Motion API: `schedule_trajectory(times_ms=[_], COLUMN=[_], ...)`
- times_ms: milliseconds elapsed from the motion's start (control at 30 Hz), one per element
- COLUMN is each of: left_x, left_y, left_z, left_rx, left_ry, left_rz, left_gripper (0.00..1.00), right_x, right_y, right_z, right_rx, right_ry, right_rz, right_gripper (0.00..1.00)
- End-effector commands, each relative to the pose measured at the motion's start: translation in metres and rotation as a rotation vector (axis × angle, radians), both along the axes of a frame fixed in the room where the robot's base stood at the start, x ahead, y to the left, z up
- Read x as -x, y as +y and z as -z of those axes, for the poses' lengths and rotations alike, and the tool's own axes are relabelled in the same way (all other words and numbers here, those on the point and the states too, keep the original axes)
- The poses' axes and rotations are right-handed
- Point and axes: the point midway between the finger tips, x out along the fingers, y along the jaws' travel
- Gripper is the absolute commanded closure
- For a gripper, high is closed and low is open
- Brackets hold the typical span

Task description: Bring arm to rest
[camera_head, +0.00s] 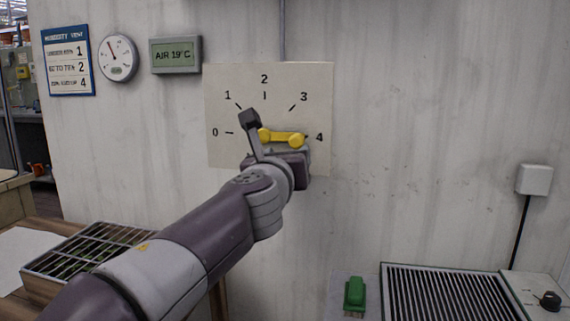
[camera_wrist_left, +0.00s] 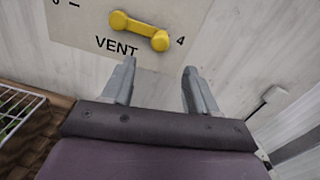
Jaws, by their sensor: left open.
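A yellow vent lever (camera_head: 283,138) sits on a pale dial panel (camera_head: 224,108) marked 0 to 4 on the wall. The lever lies nearly level, its right end by the 4. My left gripper (camera_head: 275,134) is in front of the panel, partly covering its lower part. In the left wrist view my left gripper (camera_wrist_left: 159,68) has its two fingers wide apart with nothing between them. The lever (camera_wrist_left: 140,30) is beyond the fingertips there and appears clear of them. The right gripper is not in view.
A blue humidity sign (camera_head: 68,62), a round gauge (camera_head: 118,58) and an AIR 19°C display (camera_head: 175,54) hang left of the panel. A wire-topped crate (camera_head: 62,262) is low left. A green object (camera_head: 355,294) and a slatted grille (camera_head: 450,294) are low right. The right wall is mostly clear.

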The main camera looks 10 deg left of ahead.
Motion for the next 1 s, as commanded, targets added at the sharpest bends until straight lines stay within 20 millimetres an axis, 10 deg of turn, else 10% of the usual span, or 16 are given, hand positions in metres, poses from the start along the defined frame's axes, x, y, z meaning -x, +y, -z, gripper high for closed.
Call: schedule_trajectory(times_ms=[433, 567, 800, 1000], left_x=[0.013, 0.013, 0.057, 0.145], left_y=[0.000, 0.002, 0.025, 0.042], left_z=[0.000, 0.014, 0.238, 0.366], left_rx=[0.009, 0.299, 1.588, 2.131], left_ry=[0.001, 0.036, 0.437, 0.402], left_rz=[-0.001, -0.018, -0.592, -1.307], left_gripper=[0.42, 0.42, 0.42, 0.42], right_x=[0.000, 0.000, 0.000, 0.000], right_y=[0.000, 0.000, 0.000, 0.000], right_z=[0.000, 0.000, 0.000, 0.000], right_rx=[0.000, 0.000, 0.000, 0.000], right_ry=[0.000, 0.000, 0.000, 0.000], right_rz=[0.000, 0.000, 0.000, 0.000], right_gripper=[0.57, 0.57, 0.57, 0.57])
